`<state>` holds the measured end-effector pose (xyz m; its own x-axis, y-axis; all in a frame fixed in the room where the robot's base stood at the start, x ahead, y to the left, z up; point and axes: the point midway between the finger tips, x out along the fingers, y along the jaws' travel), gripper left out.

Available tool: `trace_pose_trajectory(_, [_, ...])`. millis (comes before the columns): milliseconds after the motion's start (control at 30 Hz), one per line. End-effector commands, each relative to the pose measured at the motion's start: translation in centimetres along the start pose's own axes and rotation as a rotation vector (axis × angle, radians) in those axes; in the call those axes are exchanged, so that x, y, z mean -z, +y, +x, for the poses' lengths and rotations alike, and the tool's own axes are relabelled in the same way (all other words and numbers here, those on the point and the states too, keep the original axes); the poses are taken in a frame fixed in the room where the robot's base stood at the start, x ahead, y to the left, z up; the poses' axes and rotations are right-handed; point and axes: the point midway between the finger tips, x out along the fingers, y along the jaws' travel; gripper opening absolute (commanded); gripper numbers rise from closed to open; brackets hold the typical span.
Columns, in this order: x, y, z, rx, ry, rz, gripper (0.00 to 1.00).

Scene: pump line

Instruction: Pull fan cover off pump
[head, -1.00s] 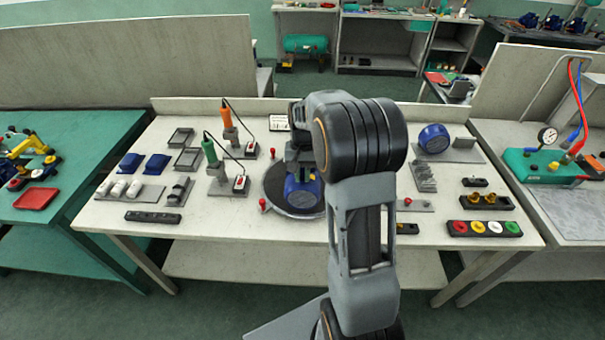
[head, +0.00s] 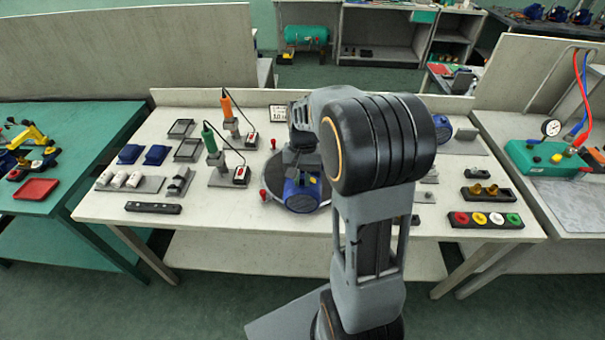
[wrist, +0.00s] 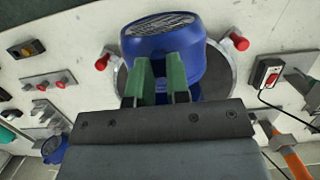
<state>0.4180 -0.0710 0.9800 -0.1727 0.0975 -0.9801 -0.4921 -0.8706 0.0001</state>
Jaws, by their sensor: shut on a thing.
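A blue rounded body with a grey slotted grille, which looks like the fan cover (wrist: 160,42), fills the top middle of the wrist view. My gripper (wrist: 162,68) has green fingers shut on it at the near side. In the head view the blue pump body (head: 302,196) with a yellow spot sits over a dark round plate (head: 268,185), below my gripper (head: 303,160). My arm hides part of it. I cannot tell whether the cover is still seated on the pump.
Red knobs (wrist: 102,62) flank the round plate. Green (head: 210,140) and orange (head: 227,105) tools with switch boxes stand to the left. Trays and blue parts (head: 130,154) lie farther left. A strip of coloured rings (head: 486,220) lies at right. Another blue round part (head: 442,127) is partly behind my arm.

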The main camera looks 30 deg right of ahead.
Motion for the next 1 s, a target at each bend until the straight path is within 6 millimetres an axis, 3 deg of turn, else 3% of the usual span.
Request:
trace_pose_trajectory(633, [-0.5, 0.0, -0.1, 0.000, 0.000, 0.000, 0.00])
trace_pose_trajectory(1000, [-0.9, 0.0, -2.2, 0.000, 0.000, 0.000, 0.00])
